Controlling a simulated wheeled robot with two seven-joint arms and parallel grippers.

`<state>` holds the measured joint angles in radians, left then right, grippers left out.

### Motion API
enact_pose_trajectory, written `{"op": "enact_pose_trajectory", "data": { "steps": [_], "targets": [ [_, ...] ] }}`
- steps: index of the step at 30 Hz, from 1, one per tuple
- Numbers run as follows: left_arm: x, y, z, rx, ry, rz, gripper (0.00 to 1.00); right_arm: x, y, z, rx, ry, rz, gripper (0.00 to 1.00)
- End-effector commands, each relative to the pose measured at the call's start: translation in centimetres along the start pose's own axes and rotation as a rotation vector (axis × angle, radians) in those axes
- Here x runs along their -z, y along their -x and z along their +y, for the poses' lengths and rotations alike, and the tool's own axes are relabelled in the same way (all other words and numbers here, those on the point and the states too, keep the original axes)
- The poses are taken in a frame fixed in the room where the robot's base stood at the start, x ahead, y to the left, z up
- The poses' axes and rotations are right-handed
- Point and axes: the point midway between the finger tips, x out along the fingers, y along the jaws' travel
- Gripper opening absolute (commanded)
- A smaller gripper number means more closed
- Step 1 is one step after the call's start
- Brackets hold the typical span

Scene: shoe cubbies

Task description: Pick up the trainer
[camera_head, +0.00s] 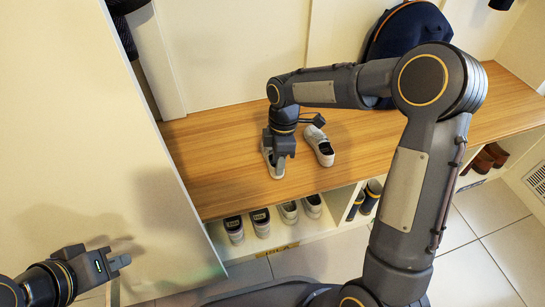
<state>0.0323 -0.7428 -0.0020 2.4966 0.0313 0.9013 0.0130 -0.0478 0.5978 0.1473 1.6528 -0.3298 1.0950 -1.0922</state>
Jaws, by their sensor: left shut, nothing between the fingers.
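A pair of light grey trainers stands on the wooden bench top. The left trainer (271,166) is partly hidden by my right gripper (279,160), which points down onto it. One finger shows against the trainer; whether the fingers are closed on it is hidden. The right trainer (320,147) stands a little apart, clear of the fingers. My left gripper (122,262) is shut and empty at the lower left, away from the bench, in front of a pale panel.
The wooden bench top (215,150) has free room left of the trainers. A dark blue bag (407,32) stands at the back, partly behind my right arm. Cubbies below hold grey shoes (260,222), dark boots (366,198) and brown shoes (490,157).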

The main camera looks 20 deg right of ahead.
Motion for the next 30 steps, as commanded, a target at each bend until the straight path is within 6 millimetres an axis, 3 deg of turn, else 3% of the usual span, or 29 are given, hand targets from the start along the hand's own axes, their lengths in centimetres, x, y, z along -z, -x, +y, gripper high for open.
{"op": "enact_pose_trajectory", "data": {
  "steps": [2,9,18,30],
  "targets": [
    [-0.34,-0.68,-0.31,0.000,0.000,0.000,0.00,-0.05,-1.31,0.03,0.001,0.000,-0.001,0.34],
    [-0.27,-0.55,-0.25,0.000,0.000,0.000,0.00,-0.02,-1.30,0.01,0.000,-0.001,0.000,0.34],
    [-0.26,-0.55,-0.25,0.000,0.000,0.000,0.00,-0.02,-1.30,0.01,0.000,-0.001,0.000,0.00],
    [-0.19,-0.39,-0.18,0.000,0.000,0.000,0.00,0.01,-0.94,-0.02,-0.001,-0.001,0.000,0.00]
  ]
}}
